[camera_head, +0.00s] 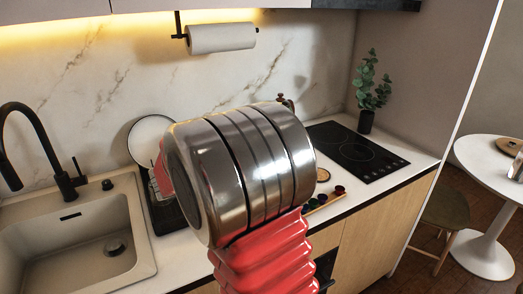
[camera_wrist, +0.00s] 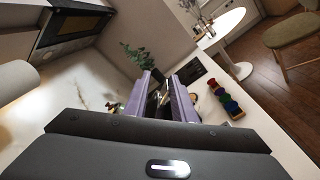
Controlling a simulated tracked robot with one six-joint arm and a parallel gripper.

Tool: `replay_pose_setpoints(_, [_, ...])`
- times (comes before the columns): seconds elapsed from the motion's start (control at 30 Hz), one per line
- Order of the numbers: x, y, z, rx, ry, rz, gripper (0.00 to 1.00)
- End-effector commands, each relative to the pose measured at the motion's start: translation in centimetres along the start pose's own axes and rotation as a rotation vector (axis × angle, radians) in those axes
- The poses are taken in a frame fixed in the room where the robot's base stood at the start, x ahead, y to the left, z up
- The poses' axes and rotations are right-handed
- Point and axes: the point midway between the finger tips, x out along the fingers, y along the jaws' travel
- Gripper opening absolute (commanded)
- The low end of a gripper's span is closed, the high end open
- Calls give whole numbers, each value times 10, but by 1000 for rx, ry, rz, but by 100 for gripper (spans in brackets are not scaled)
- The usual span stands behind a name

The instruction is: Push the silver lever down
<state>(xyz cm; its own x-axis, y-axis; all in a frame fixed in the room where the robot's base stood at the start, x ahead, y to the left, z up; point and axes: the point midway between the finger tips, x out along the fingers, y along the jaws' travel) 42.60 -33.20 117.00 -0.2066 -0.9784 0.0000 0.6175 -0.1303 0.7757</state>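I cannot pick out a silver lever for certain in either view. My gripper (camera_wrist: 161,77) shows in the wrist view as two purple fingers with a gap between them, so it is open. A dark and shiny object (camera_wrist: 154,98) shows partly through this gap; its shape is too small to tell. A small brass-coloured part (camera_wrist: 113,106) shows just left of the left finger. In the head view my silver arm joint and red arm cover hide the gripper and the middle of the counter. A small bronze-coloured knob (camera_head: 286,102) peeks out above the joint.
The black cooktop (camera_head: 355,152) and a potted plant (camera_head: 368,90) are right of my arm. Coloured round items (camera_head: 325,198) lie near the counter's front edge. A sink (camera_head: 75,240) with a black faucet (camera_head: 40,140) is left. A paper roll (camera_head: 222,38) hangs behind.

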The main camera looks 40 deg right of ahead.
Motion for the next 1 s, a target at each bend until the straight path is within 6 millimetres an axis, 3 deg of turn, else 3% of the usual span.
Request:
replay_pose_setpoints(0.27, [-19, 1, -1, 1, 2, 3, 23])
replay_pose_setpoints(1.0, [-129, -1, -1, -1, 2, 2, 23])
